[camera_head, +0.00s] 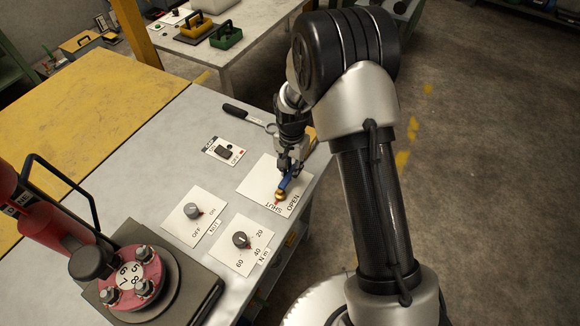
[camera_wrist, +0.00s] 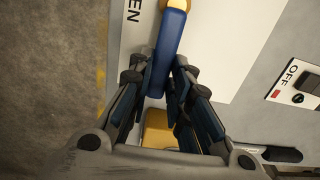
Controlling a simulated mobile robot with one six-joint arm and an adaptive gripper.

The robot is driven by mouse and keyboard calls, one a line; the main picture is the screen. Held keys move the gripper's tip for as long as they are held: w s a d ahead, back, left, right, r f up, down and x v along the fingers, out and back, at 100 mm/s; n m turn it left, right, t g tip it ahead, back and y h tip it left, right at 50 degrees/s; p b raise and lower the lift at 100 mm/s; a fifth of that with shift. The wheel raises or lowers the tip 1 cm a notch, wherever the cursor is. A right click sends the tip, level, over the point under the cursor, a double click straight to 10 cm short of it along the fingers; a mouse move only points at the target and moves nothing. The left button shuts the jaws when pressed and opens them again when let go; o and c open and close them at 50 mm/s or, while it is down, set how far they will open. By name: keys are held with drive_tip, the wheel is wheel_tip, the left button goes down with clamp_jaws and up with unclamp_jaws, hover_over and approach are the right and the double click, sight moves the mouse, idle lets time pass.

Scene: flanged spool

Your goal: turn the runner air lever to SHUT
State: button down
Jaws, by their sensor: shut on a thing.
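The runner air lever has a blue handle (camera_head: 286,183) on a brass pivot (camera_head: 280,195), mounted on a white plate (camera_head: 257,181) near the bench's right edge. The plate reads SHUT left of the pivot and OPEN right of it. The handle points from the pivot toward the back, slightly right. My gripper (camera_head: 289,172) is shut on the handle from above. In the wrist view, the blue handle (camera_wrist: 171,45) runs between the fingers of my gripper (camera_wrist: 161,78).
A black rotary switch (camera_head: 192,211) and a N m dial (camera_head: 240,240) are on nearby plates. A red flanged fixture (camera_head: 130,277) stands at front left. Open floor lies right of the bench.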

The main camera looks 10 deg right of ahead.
idle(0.3)
drive_tip(key=c, duration=1.5)
unclamp_jaws()
drive_tip(key=shift+r, duration=6)
